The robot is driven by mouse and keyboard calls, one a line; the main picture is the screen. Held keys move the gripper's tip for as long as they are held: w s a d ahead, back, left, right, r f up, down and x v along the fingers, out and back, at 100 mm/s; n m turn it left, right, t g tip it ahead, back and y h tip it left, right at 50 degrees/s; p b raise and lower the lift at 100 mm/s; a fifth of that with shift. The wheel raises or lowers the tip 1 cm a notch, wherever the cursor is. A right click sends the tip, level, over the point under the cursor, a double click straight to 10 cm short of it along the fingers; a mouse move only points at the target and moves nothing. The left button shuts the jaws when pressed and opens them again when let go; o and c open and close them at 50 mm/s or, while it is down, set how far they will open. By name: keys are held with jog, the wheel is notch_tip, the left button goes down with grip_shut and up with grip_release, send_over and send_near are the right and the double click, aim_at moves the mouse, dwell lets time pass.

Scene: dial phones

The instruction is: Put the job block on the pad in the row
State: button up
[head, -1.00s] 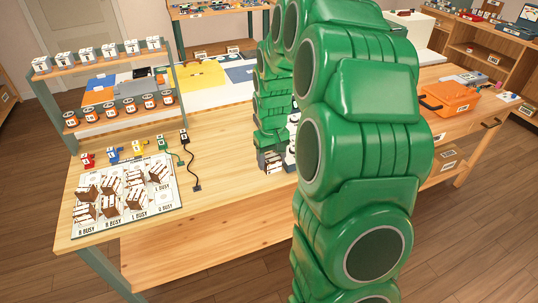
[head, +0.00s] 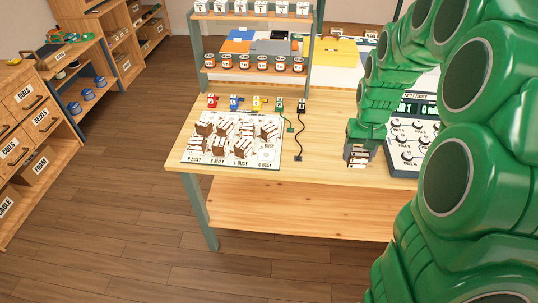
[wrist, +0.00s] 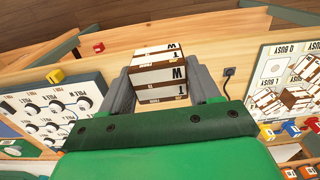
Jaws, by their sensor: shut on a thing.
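The job block (wrist: 160,75), brown and white with dark letters on its sides, is between the two grey fingers of my gripper (wrist: 163,85) in the wrist view. In the head view my gripper (head: 360,152) is over the table, right of the row board, and the block (head: 357,161) shows small at its fingertips. The white row board (head: 188,157) carries several brown and white blocks (head: 242,146) above labels ending in BUSY. A bare pad (head: 267,156) shows at its front right. The board also shows at the right of the wrist view (wrist: 268,63).
A panel of round dials (head: 409,147) stands just right of my gripper. A black cable (head: 300,135) lies between board and gripper.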

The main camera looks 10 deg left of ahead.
jog(key=a, duration=2.3)
jog(key=w+a+f, duration=0.1)
jog(key=w+f, duration=0.1)
jog(key=w, duration=0.1)
jog(key=w+a+f, duration=0.1)
jog(key=w+f, duration=0.2)
jog(key=w, duration=0.1)
jog(key=w+a+f, duration=0.2)
jog(key=w, duration=0.1)
jog(key=shift+w+f, duration=0.2)
jog(key=shift+w, duration=0.15)
jog(key=shift+w+a+f, duration=0.2)
jog(key=shift+w+f, duration=0.15)
jog(key=shift+f, duration=0.2)
jog(key=shift+w+a+f, duration=0.15)
jog(key=shift+w+f, duration=0.2)
jog(key=shift+f, duration=1.55)
jog(key=shift+f, duration=0.1)
jog(key=o, duration=0.7)
jog(key=shift+o, duration=0.5)
